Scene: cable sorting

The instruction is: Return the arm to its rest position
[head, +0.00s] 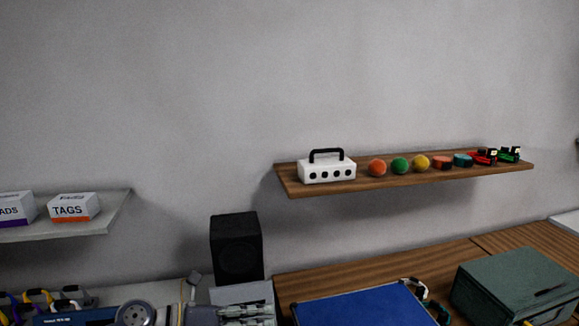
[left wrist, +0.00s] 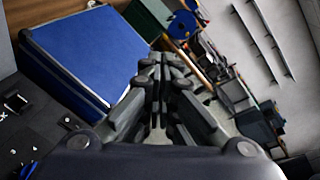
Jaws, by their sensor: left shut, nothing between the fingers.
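My left arm comes in along the bottom edge of the head view. Its gripper (head: 262,313) is low in the picture, left of the blue case (head: 360,306). In the left wrist view the gripper's fingers (left wrist: 162,68) are together and nothing is between them. The blue case (left wrist: 85,50) lies to the left of the fingers there. The gripper looks apart from it, though the gap is hard to judge. My right gripper is in neither view.
A black speaker (head: 236,248) stands behind the gripper. A dark green box (head: 515,285) is on the wooden table at right. A wooden shelf (head: 300,189) holds a white box and small toys. A grey shelf (head: 112,212) holds labelled boxes. The wall above is clear.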

